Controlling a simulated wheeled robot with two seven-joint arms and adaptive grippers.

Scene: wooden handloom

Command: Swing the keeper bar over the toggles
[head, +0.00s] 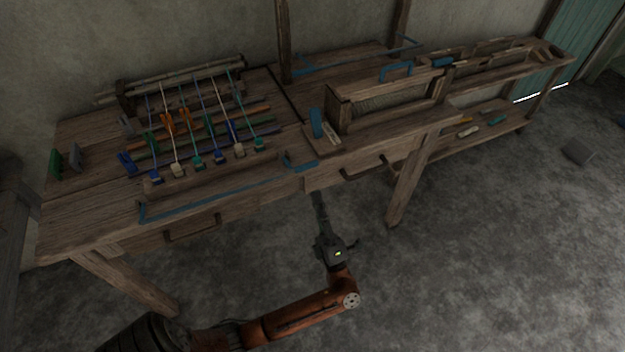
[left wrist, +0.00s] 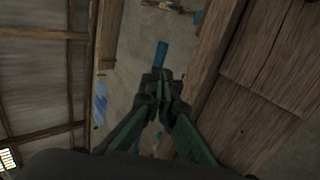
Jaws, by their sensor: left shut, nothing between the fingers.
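A thin blue bar (head: 215,202), which I take for the keeper bar, lies along the front of the wooden loom table; a wider blue piece (head: 302,165) is at its right end. Behind it, several small coloured toggles (head: 198,162) stand in a slanting row with threads running back from them. My left gripper (head: 317,196) is shut and empty, pointing up at the table's front edge just below the wider blue piece. In the left wrist view its closed fingertips (left wrist: 160,82) are just short of a blue piece (left wrist: 161,54); contact cannot be told. My right gripper is not in view.
A wooden frame with a blue handle (head: 397,70) stands right of the toggles. An upright blue lever (head: 316,122) is beside it. Drawer handles (head: 192,229) project from the table front. A table leg (head: 409,182) stands right of my gripper. The floor in front is clear.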

